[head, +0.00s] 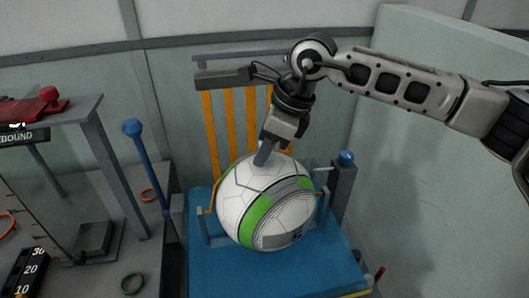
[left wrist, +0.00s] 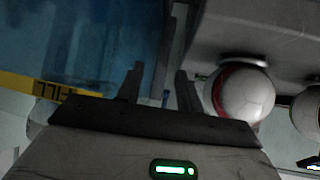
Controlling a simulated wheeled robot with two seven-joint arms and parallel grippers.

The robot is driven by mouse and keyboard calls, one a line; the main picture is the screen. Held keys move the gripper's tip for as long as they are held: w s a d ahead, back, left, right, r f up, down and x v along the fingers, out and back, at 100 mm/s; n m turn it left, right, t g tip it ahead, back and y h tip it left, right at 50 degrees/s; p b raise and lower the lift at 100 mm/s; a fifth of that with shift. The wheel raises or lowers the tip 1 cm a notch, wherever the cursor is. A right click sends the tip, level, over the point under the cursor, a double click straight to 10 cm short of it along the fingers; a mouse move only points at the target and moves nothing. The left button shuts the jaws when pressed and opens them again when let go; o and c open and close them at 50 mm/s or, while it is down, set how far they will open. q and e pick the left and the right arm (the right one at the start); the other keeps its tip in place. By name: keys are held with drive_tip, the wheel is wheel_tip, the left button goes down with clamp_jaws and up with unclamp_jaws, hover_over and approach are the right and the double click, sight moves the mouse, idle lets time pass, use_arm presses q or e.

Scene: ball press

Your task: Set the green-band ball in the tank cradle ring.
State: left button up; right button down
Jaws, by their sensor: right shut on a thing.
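The green-band ball (head: 230,200), white with a wide green stripe, is over the blue tank (head: 215,275) in the head view. My right gripper (head: 266,155) comes down on the ball's top and is shut on it. The ball hides most of whatever is under it, so I cannot tell whether it touches the cradle ring. A grey bracket (head: 203,226) shows at its left side. In the left wrist view my left gripper (left wrist: 157,78) is open, with nothing between its fingers.
Orange slats (head: 228,120) under a grey bar stand behind the ball. A blue-topped post (head: 346,158) stands close at its right, and a blue-knobbed lever (head: 140,150) at the left. The left wrist view shows a red-band ball (left wrist: 248,98) and part of another ball (left wrist: 307,115).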

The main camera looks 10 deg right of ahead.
drive_tip(key=shift+f, duration=0.5)
drive_tip(key=shift+f+b, duration=0.25)
drive_tip(key=shift+b, duration=0.05)
drive_tip(key=c, duration=1.2)
unclamp_jaws()
drive_tip(key=shift+c, duration=0.2)
drive_tip(key=shift+r, duration=0.2)
